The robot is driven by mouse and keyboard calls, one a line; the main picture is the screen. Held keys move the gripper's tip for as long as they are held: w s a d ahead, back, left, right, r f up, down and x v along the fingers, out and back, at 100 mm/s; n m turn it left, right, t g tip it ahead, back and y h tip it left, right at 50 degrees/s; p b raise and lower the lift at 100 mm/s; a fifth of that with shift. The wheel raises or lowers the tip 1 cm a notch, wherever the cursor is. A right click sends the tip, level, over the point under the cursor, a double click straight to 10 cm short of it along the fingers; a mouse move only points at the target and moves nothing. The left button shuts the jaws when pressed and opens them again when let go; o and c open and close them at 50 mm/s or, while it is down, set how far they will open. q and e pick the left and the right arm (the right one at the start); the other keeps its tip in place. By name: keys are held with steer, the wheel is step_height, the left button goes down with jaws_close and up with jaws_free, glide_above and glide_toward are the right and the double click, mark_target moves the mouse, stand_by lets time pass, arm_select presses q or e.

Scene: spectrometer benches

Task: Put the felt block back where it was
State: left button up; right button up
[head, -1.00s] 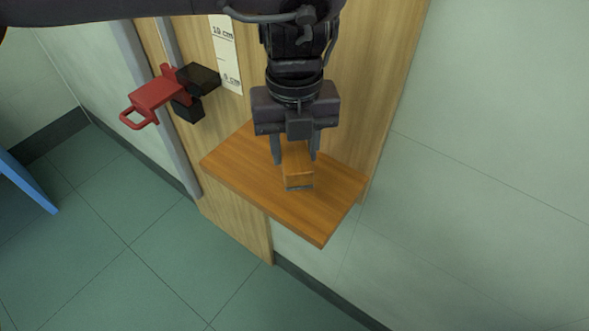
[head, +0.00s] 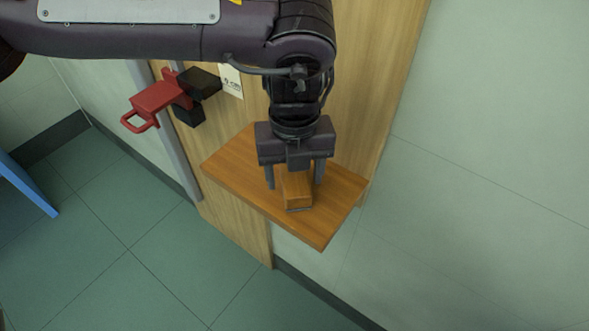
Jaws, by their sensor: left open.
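The felt block (head: 296,191) is a small orange-brown wooden block with a thin grey layer along its bottom edge. It appears to rest on the wooden shelf (head: 230,168), near the middle towards the front edge. My left gripper (head: 295,184) points down over the block from above. Its jaws are open, one finger on each side of the block, with a small gap visible on the left. The top rear of the block is partly hidden by the gripper. My right gripper is not in view.
The shelf is fixed to a tall wooden panel (head: 385,90). Left of it, a red clamp-like part with a loop handle (head: 155,100) and black blocks (head: 198,84) stick out near a grey rail. A paper scale (head: 232,82) is on the panel. The shelf's left side is bare.

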mark_target(295, 175)
arm_select(q)
step_height(295, 175, up, 12)
steer(key=shift+p, duration=0.45)
stand_by(0.5)
